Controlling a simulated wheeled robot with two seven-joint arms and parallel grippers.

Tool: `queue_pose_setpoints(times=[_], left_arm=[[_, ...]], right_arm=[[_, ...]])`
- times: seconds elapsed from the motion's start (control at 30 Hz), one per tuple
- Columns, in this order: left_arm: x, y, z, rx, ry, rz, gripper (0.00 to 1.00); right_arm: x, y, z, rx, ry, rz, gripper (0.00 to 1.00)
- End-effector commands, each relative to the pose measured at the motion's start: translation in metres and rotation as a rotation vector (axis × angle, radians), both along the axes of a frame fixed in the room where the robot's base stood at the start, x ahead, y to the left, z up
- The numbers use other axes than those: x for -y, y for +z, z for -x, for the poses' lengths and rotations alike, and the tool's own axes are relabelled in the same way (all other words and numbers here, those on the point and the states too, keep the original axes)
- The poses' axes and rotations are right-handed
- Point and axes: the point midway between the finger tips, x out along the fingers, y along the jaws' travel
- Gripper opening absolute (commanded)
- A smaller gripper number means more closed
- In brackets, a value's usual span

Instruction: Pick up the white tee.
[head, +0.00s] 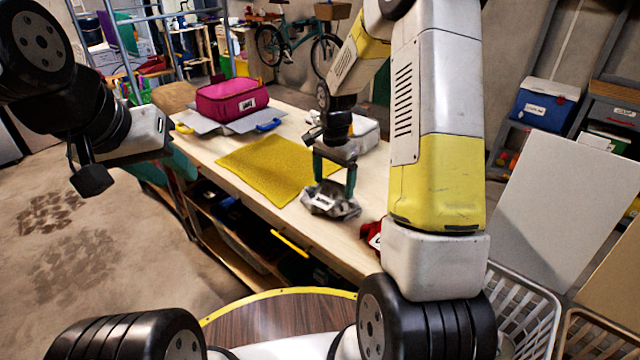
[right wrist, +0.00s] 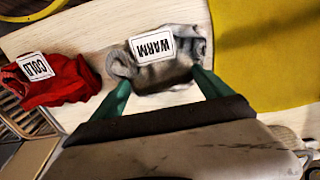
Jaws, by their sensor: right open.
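A crumpled grey-white garment (head: 328,203) with a tag reading WARM lies on the wooden table; it also shows in the right wrist view (right wrist: 165,72). My right gripper (head: 333,186) points down over it, open, with its green fingers (right wrist: 161,80) on either side of the cloth. I cannot tell whether they touch it. A second whitish thing (head: 366,133) lies behind the right gripper, partly hidden; I cannot tell which of the two is the tee. My left gripper (head: 150,138) is at the left, away from the table items, its fingers unclear.
A red cloth tagged COLD (right wrist: 58,84) lies near the table's close edge. A yellow mat (head: 262,166) lies beyond the grey-white garment. A pink bag (head: 232,98) is at the table's far end. White baskets (head: 522,312) and a grey panel (head: 550,205) stand at right.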

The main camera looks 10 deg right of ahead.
Motion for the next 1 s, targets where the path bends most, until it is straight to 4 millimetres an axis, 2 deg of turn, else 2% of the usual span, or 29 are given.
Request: queue_pose_setpoints(times=[0.07, 0.1, 0.53, 0.83, 1.0], left_arm=[[0.0, 0.0, 0.0, 0.0, 0.0, 0.0, 0.36], [0.0, 0.0, 0.0, 0.0, 0.0, 0.0, 0.36], [0.0, 0.0, 0.0, 0.0, 0.0, 0.0, 0.36], [0.0, 0.0, 0.0, 0.0, 0.0, 0.0, 0.36], [0.0, 0.0, 0.0, 0.0, 0.0, 0.0, 0.36]], right_arm=[[0.0, 0.0, 0.0, 0.0, 0.0, 0.0, 0.89], [0.0, 0.0, 0.0, 0.0, 0.0, 0.0, 0.85], [0.0, 0.001, 0.0, 0.0, 0.0, 0.0, 0.01], [0.0, 0.003, -0.001, 0.002, 0.0, 0.0, 0.0], [0.0, 0.026, -0.001, 0.006, 0.0, -0.001, 0.0]])
